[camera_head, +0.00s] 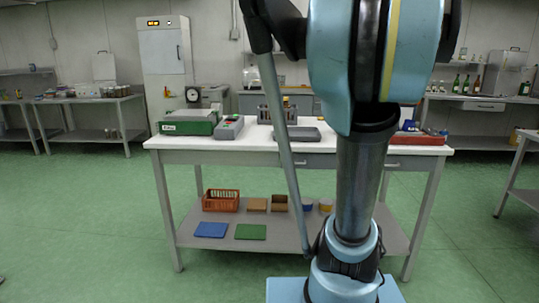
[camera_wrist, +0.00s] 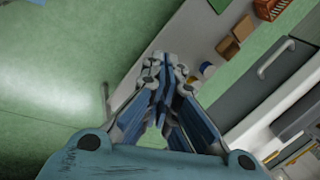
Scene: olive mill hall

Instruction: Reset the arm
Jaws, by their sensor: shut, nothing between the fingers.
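My gripper (camera_wrist: 158,75) shows in the wrist view with its fingers together and nothing between them. It hangs over the green floor beside a table edge, with the lower shelf behind its fingertips. In the head view my arm rises in front of the right part of the table, and my gripper is not visible there.
A white-topped table (camera_head: 240,146) stands ahead, holding a green device (camera_head: 189,122), a grey box with buttons (camera_head: 229,127) and a red tray (camera_head: 418,139). Its lower shelf carries an orange basket (camera_head: 221,200) and blue and green mats. Green floor (camera_head: 80,220) is clear at left.

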